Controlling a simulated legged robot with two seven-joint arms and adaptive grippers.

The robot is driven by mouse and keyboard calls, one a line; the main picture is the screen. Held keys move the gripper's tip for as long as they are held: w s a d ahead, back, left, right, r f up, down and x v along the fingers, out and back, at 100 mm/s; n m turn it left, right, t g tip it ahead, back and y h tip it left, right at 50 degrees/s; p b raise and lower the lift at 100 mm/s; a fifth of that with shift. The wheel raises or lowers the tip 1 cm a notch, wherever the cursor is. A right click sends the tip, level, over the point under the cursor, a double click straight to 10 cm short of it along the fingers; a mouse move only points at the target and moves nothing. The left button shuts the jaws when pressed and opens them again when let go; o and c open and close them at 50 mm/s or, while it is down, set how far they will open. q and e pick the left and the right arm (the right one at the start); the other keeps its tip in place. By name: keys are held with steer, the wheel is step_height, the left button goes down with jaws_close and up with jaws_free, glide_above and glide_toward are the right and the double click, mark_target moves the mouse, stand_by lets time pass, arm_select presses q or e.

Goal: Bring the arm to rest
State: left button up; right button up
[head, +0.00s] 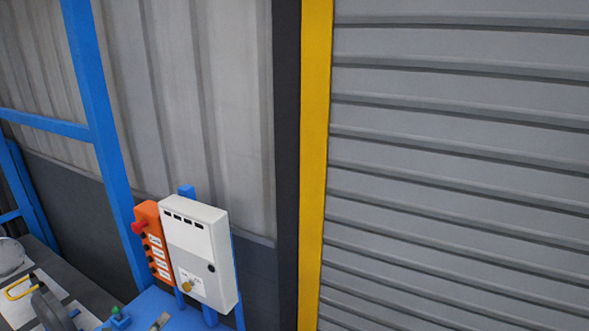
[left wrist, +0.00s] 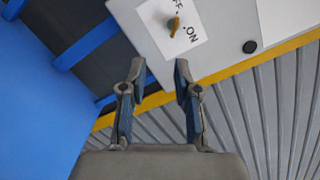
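My left gripper (left wrist: 160,68) shows in the left wrist view with its two fingers apart and nothing between them. Beyond its fingertips is a white control box (head: 205,245), which also fills the top of the left wrist view (left wrist: 218,45). A brass-coloured knob (head: 186,286) sits on the box's OFF/ON label; it also shows in the left wrist view (left wrist: 173,27), apart from the fingers. In the head view I cannot clearly make out the left gripper at the bottom edge. My right gripper is not in view.
An orange button box (head: 153,243) with a red button stands left of the white box. Blue frame posts (head: 105,130) stand at left. A yellow post (head: 315,150) edges a grey roller shutter (head: 460,170). A dark worktop (head: 75,285) carries items at lower left.

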arm_select(q)
steer(key=s+d+f+n+g+y, duration=0.3)
steer(key=s+d+f+n+y, duration=0.15)
steer(key=s+f+n, duration=0.35)
steer(key=s+d+f+n+g+y, duration=0.25)
steer(key=s+d+f+n, duration=0.3)
steer(key=f+n, duration=0.4)
steer(key=s+d+f+n+g+h, duration=0.1)
steer(key=s+d+f+n+g, duration=0.25)
steer(key=s+d, duration=0.5)
steer(key=s+d+f+n+g+h, duration=0.15)
steer(key=s+d+n+g, duration=0.35)
steer(key=s, duration=0.7)
step_height(320, 180, down, 29)
steer(key=s+g+b, duration=0.1)
steer(key=s+b, duration=0.1)
steer(key=s+a+f+g+b, duration=0.1)
steer(key=s+a+f+b, duration=0.1)
steer(key=s+f, duration=1.5)
steer(key=shift+a+m+g, duration=0.3)
steer(key=shift+a, duration=0.4)
steer(key=shift+s+y, duration=0.1)
steer(key=shift+y, duration=0.15)
